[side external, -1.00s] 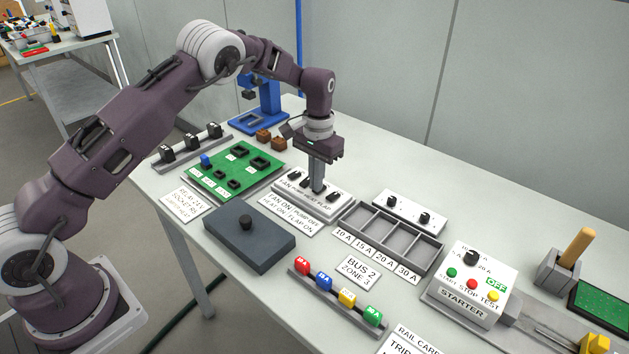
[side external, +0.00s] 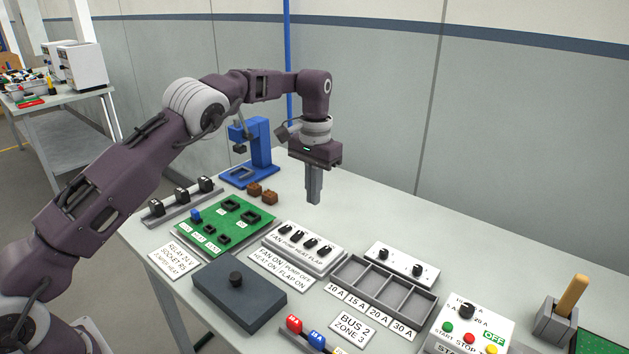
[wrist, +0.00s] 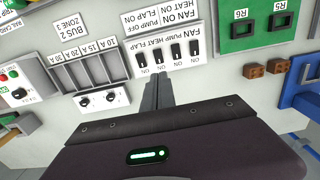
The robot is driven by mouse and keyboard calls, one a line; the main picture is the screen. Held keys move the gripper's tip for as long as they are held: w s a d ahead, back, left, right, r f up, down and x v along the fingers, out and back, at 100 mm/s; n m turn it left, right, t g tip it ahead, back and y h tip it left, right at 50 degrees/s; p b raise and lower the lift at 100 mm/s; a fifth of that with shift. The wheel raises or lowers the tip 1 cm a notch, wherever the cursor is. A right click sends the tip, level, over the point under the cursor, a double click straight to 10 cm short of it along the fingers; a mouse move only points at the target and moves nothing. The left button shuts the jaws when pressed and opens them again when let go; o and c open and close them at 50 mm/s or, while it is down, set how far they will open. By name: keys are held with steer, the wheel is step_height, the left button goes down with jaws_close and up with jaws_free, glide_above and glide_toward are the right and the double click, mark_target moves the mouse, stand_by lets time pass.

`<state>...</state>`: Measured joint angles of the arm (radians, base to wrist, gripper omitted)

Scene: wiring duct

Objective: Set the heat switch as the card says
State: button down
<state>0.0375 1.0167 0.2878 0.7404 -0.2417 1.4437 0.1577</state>
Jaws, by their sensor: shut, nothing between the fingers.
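The white switch panel (side external: 297,247) carries a row of black rocker switches labelled FAN, PUMP, HEAT and FLAP. The heat switch (side external: 311,243) is third from the left there; it also shows in the wrist view (wrist: 159,54). I cannot tell its position surely. The card (side external: 282,270) in front of the panel reads FAN ON, PUMP OFF, HEAT ON, FLAP ON; it also shows upside down in the wrist view (wrist: 160,16). My gripper (side external: 314,201) is shut and empty, pointing down above the panel and clear of the switches. Its fingers also show in the wrist view (wrist: 157,92).
A green relay board (side external: 228,225) lies left of the panel, and a grey box with a black knob (side external: 238,292) lies in front. A grey divided tray (side external: 382,292) and a white two-switch block (side external: 401,262) stand right. Brown blocks (side external: 262,193) sit behind.

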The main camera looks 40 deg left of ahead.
steer(key=shift+w+r, duration=0.15)
steer(key=shift+r, duration=0.75)
steer(key=shift+w+r, duration=0.1)
steer(key=shift+r, duration=0.8)
steer(key=s+r+n+t+h, duration=0.1)
steer(key=s+r+t, duration=0.2)
steer(key=s+r, duration=1.45)
steer(key=s+d+f+t, duration=0.1)
steer(key=s+f, duration=0.3)
steer(key=s, duration=0.7)
steer(key=s+d+f+m+t+y, duration=0.1)
steer(key=s+f+t, duration=0.1)
steer(key=s, duration=0.9)
steer(key=shift+s+d+f, duration=0.25)
steer(key=shift+d+f, duration=0.15)
steer(key=shift+f, duration=0.45)
